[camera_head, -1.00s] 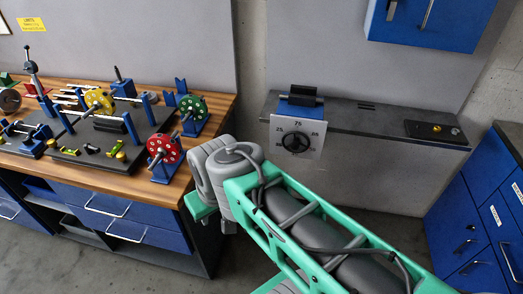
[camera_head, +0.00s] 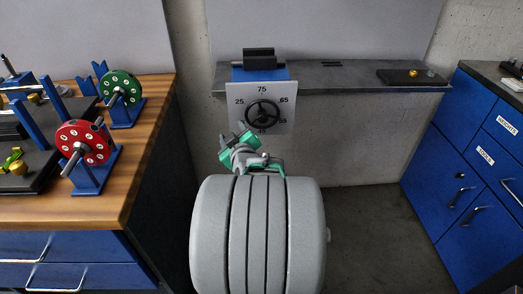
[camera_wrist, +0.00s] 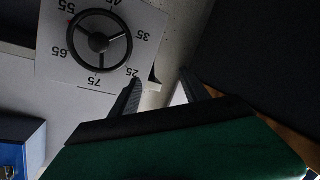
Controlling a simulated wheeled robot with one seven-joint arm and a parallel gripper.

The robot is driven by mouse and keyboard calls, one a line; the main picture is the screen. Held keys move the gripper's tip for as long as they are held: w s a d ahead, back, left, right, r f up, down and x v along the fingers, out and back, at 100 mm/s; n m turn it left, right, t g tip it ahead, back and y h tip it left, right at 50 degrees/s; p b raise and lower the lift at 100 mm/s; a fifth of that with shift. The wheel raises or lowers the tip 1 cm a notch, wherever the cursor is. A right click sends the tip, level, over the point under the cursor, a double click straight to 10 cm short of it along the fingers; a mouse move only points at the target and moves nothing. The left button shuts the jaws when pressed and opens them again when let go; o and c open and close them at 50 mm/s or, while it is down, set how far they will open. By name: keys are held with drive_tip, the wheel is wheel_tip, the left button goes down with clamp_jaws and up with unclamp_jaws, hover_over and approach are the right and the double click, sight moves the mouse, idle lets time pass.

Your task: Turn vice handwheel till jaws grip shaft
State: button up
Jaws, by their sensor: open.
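The vice is a blue block with dark jaws (camera_head: 259,60) on a grey bench; I cannot make out a shaft between the jaws. Below it hangs a pale numbered dial plate (camera_head: 238,88) with a black three-spoked handwheel (camera_head: 262,113) at its centre. In the wrist view the handwheel (camera_wrist: 100,35) and plate appear turned over at the upper left. My green gripper (camera_head: 236,138) is just below and left of the handwheel, overlapping the plate's lower edge in the picture.
A wooden workbench (camera_head: 150,150) at left bears a red rotor disc (camera_head: 83,143) and a green one (camera_head: 121,88) on blue stands. A dark tray (camera_head: 395,78) lies on the grey bench (camera_head: 330,82). Blue cabinets (camera_head: 440,150) stand at right. Floor between is clear.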

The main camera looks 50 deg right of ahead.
sight(263, 120)
drive_tip(key=s+d+f+m+h+b, duration=0.1)
drive_tip(key=s+d+f+h+b, duration=0.2)
drive_tip(key=s+d, duration=0.45)
drive_tip(key=shift+g+h, duration=0.4)
drive_tip(key=shift+h, duration=0.3)
drive_tip(key=x, duration=0.2)
drive_tip(key=p+x, duration=0.1)
drive_tip(key=x, duration=0.5)
drive_tip(key=shift+w+a+r, duration=0.25)
drive_tip(key=shift+r, duration=0.1)
drive_tip(key=shift+c, duration=0.2)
clamp_jaws()
